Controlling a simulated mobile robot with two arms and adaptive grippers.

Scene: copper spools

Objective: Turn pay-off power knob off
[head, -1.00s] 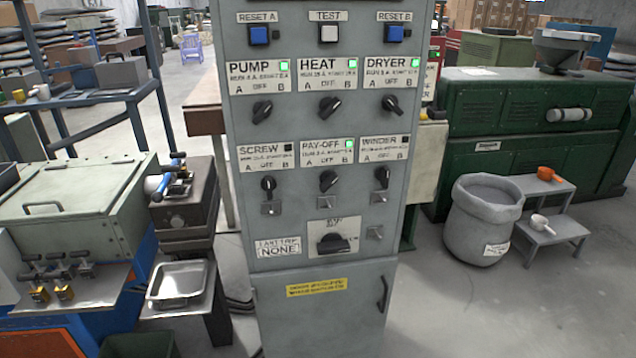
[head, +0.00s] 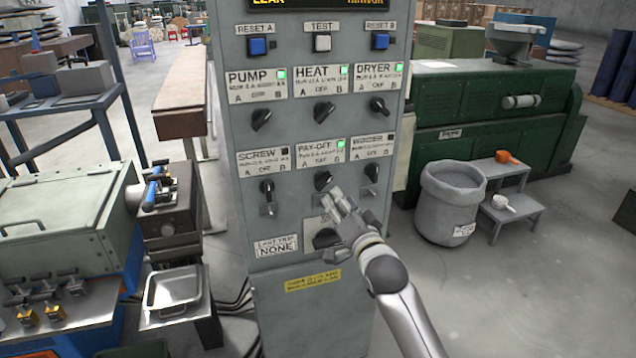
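The grey control cabinet (head: 222,130) stands upright in the middle of the head view. The black pay-off knob (head: 323,179) sits in its lower knob row, under the PAY-OFF label (head: 316,150). The green lamp (head: 341,143) on that label is lit. The knob's exact angle is hard to read. My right gripper (head: 336,202) is in front of the panel, just below the pay-off knob, and covers the part under it. I cannot tell whether it touches the panel or how far its fingers are apart. My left gripper is not in view.
The screw knob (head: 266,187) and winder knob (head: 371,172) flank the pay-off knob closely. A large knob (head: 326,238) below is partly behind my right gripper. Pump, heat and dryer knobs sit above. A grey bin (head: 447,205) stands on the open floor at right.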

